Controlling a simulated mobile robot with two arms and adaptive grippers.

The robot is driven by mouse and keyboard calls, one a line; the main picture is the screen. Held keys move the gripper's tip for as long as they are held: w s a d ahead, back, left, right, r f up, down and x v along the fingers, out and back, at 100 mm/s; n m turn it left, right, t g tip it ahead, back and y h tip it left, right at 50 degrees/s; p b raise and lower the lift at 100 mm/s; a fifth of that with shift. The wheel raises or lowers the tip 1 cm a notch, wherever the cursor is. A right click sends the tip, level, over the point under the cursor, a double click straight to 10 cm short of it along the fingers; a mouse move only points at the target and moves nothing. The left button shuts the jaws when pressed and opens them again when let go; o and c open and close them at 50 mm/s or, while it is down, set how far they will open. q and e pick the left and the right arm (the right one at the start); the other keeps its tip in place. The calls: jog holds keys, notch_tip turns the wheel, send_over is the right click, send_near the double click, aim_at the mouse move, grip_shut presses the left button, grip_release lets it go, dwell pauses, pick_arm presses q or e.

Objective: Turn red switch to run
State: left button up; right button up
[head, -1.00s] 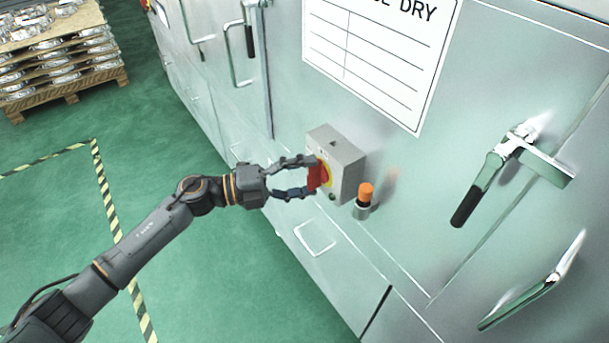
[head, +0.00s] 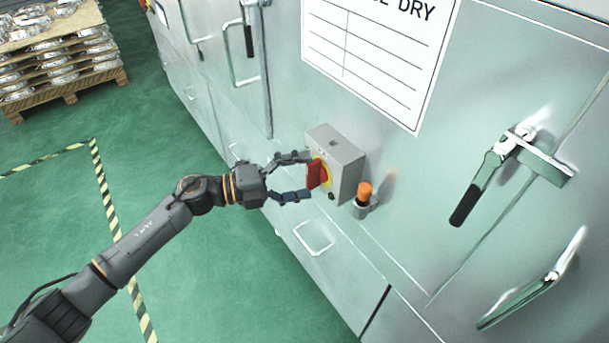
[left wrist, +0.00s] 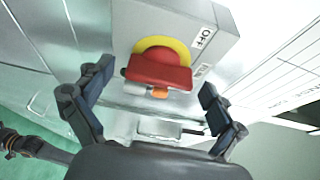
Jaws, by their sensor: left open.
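The red switch (head: 317,174) is a chunky red handle on a yellow round plate, on the side of a grey box (head: 348,166) fixed to the metal cabinet. In the left wrist view the red switch (left wrist: 158,72) lies crosswise in the picture. An "OFF" label (left wrist: 203,38) and a second, partly hidden label are on the box face. My left gripper (head: 306,177) is open in front of the switch, one finger above and one below it. In the left wrist view the fingers of my left gripper (left wrist: 150,92) stand apart from the handle.
An orange-topped lamp (head: 364,194) stands close beside the box. Lever handles (head: 485,180) and a printed chart (head: 385,50) are on the cabinet. A pallet of castings (head: 60,55) stands at the far left. The green floor between is clear.

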pick_arm(q)
jog(key=v, duration=1.2)
